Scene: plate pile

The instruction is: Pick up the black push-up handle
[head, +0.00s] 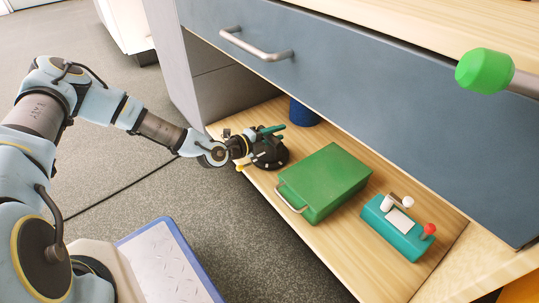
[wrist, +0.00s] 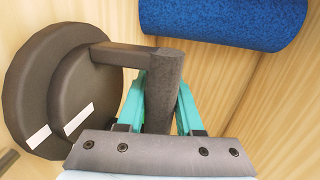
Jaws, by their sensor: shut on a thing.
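The black push-up handle (head: 270,155) is on the wooden lower shelf, left of the green box in the head view. In the wrist view, its round dark base (wrist: 40,95) is at the left and stands tilted up on edge. Its grip bar (wrist: 165,75) runs between the teal fingers. My gripper (wrist: 160,105) is shut on the grip bar, with one finger on each side. In the head view my gripper (head: 258,135) reaches in from the left over the handle. I cannot tell whether the handle touches the shelf.
A blue cylinder (head: 303,112) stands behind the handle; it also shows in the wrist view (wrist: 225,18). A green box (head: 325,178) with a metal handle and a teal joystick box (head: 398,225) lie to the right. A grey drawer front (head: 350,75) overhangs the shelf (head: 375,275).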

